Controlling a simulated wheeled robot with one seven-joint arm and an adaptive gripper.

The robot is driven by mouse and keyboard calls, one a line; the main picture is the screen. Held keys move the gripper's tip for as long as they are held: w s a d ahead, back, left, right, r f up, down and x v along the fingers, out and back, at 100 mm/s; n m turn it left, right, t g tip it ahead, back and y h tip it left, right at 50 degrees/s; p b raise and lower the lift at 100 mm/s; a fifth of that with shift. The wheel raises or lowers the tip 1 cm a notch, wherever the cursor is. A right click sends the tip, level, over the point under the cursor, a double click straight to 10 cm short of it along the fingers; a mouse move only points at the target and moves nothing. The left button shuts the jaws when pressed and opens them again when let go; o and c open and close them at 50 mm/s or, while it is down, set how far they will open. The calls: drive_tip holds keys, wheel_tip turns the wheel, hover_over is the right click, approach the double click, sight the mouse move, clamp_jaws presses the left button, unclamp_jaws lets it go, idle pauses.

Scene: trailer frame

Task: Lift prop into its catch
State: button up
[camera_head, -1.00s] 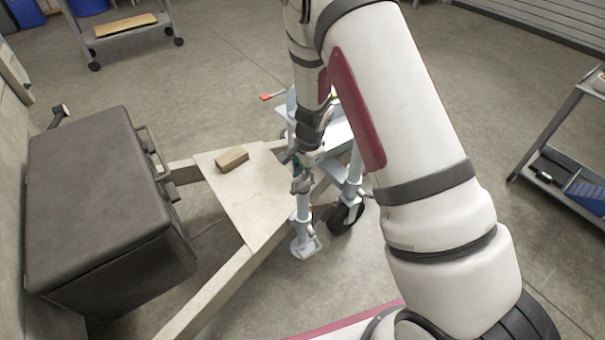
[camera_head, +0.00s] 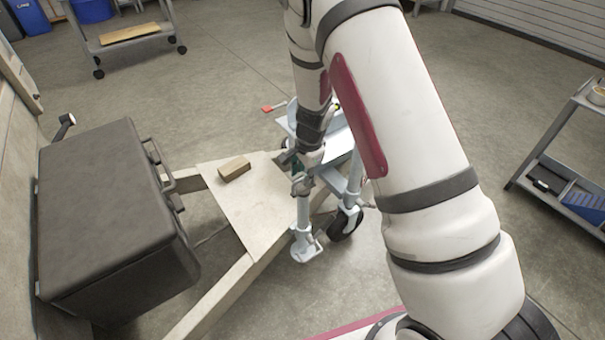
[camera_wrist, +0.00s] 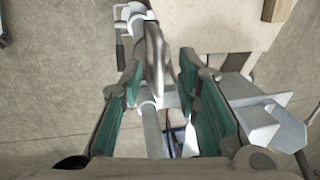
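The prop (camera_head: 303,222) is a pale blue-white leg with a flat foot, standing roughly upright beside the trailer frame's tip. Its foot is low, near the floor. My gripper (camera_head: 300,172) is at the upper part of the leg, partly hidden by my wrist. In the wrist view, my gripper (camera_wrist: 162,72) has its two teal-padded fingers apart. A shiny grey metal part (camera_wrist: 157,50) and a pale tube (camera_wrist: 151,125) lie between them. The left finger is close to the metal part; a gap shows on the right. Contact cannot be told. I cannot make out the catch.
A dark box (camera_head: 100,215) sits on the pale trailer frame (camera_head: 240,200), with a wooden block (camera_head: 234,168) on its plate. A black wheel (camera_head: 345,224) stands right of the prop. Shelf carts stand at top left and far right. Open floor lies between.

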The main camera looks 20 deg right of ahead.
wheel_tip(320, 180, up, 11)
drive_tip(key=s, duration=0.2)
drive_tip(key=shift+d, duration=0.35)
drive_tip(key=shift+s+r, duration=0.1)
drive_tip(key=shift+r, duration=0.05)
drive_tip(key=s+a+r+n+y, duration=0.35)
drive_tip(key=s+r+n, duration=0.35)
drive_tip(key=s+r, duration=0.95)
drive_tip(key=s+d+r+n+h, duration=0.1)
drive_tip(key=s+r+n, duration=0.1)
drive_tip(key=s, duration=0.5)
drive_tip(key=s+d+r+n+g+h, duration=0.1)
drive_tip(key=s+d+n+h, duration=0.15)
drive_tip(key=s, duration=0.55)
drive_tip(key=s+d+r+n+h, duration=0.1)
drive_tip(key=s+r+n, duration=0.15)
drive_tip(key=s, duration=0.45)
wheel_tip(320, 180, up, 20)
drive_tip(key=t+p, duration=0.3)
drive_tip(key=p, duration=1.6)
drive_tip(key=shift+a+f, duration=0.15)
drive_tip(key=shift+a, duration=0.15)
drive_tip(key=shift+w, duration=0.15)
